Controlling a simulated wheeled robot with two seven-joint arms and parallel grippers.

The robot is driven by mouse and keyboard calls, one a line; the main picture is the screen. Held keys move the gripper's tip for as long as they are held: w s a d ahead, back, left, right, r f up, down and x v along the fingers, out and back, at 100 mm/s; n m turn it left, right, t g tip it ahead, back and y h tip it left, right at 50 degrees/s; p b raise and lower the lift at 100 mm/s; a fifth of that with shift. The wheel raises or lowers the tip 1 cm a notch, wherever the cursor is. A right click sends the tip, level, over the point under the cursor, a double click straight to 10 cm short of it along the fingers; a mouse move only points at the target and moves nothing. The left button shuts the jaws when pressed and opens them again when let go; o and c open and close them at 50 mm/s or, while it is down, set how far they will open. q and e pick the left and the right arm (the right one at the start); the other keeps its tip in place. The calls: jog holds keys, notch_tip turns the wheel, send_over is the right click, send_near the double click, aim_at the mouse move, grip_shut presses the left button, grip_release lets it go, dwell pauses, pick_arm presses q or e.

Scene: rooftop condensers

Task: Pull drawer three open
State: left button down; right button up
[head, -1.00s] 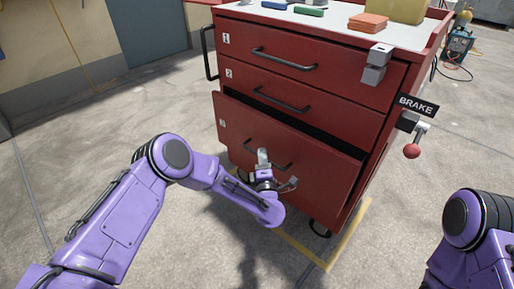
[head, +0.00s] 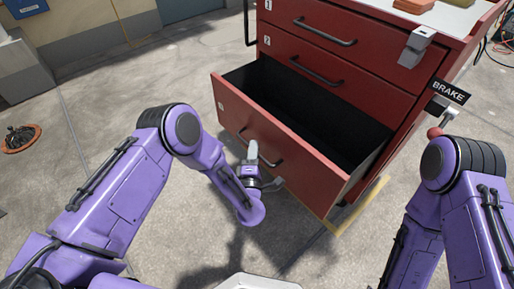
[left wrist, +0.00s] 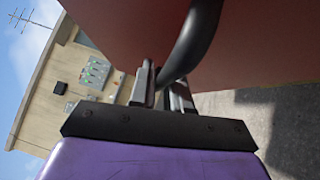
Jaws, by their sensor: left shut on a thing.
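Drawer three (head: 285,150), the bottom drawer of the red cabinet, stands well open in the head view, and its dark inside shows empty. Its black handle (head: 271,162) is on the front panel. In the left wrist view the fingers (left wrist: 162,90) are on both sides of the dark curved handle bar (left wrist: 190,42), close to the red drawer front (left wrist: 255,45). My right arm shows at the right of the head view, but its gripper is out of view.
Drawers one (head: 340,30) and two (head: 325,75) above are shut. A grey latch block (head: 416,46) is on the cabinet's upper right corner. A BRAKE sign (head: 451,91) and a red knob (head: 434,132) are at its right side. Concrete floor in front is free.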

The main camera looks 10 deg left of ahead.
dwell(0.3)
pick_arm(q)
jog(key=c, duration=1.2)
grip_release()
jog(key=s+d+f+p, duration=0.1)
jog(key=s, duration=0.9)
jog(key=shift+s+d+f+p, duration=0.15)
jog(key=shift+d+f+p, duration=0.1)
jog(key=shift+p, duration=0.05)
